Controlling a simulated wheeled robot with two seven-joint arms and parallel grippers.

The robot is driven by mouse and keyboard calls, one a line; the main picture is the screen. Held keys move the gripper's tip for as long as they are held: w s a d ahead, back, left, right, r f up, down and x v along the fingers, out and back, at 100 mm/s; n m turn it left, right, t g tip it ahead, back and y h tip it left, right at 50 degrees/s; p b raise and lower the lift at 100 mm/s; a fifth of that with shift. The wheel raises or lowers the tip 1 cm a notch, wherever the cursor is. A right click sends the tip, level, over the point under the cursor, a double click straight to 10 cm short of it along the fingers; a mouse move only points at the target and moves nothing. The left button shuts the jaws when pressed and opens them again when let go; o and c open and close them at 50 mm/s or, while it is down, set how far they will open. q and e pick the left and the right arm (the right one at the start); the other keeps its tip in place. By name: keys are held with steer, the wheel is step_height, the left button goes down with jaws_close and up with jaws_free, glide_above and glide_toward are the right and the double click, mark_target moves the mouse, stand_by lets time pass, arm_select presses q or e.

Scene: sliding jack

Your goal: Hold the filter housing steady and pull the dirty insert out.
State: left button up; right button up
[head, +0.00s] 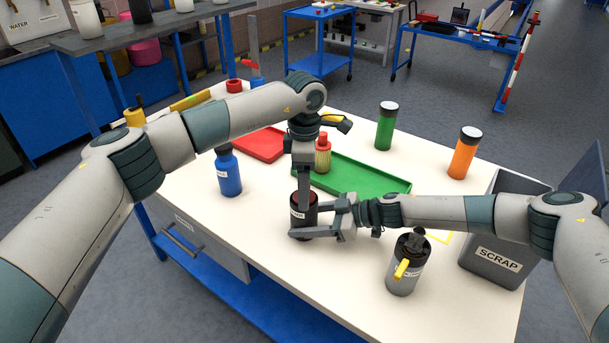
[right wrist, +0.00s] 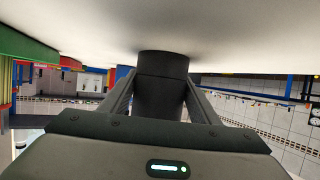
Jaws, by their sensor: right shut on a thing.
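The filter housing (head: 304,228) is a black upright cylinder with a white label, standing on the white table. It also shows in the right wrist view (right wrist: 161,88), between the two fingers. My right gripper (head: 308,220) reaches in from the right and is shut around the housing's sides. My left gripper (head: 303,200) points straight down from above, its fingers at the housing's open top. A dark reddish edge shows at the top, but the dirty insert is mostly hidden by the fingers. I cannot tell whether the left fingers grip it.
A red-capped yellowish insert (head: 322,157) stands at the green tray (head: 375,191) behind the housing. A red tray (head: 262,146), blue bottle (head: 229,174), grey canister with yellow handle (head: 406,270), green container (head: 385,128), orange container (head: 464,155) and grey SCRAP bin (head: 483,268) stand around.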

arm_select(q)
steer(key=shift+f, duration=0.2)
steer(key=c, duration=1.2)
steer(key=shift+o, duration=0.2)
steer(key=shift+r, duration=0.3)
step_height(320, 180, up, 12)
steer(key=shift+f, duration=0.25)
stand_by(0.9)
arm_select(e)
steer(key=o, duration=1.3)
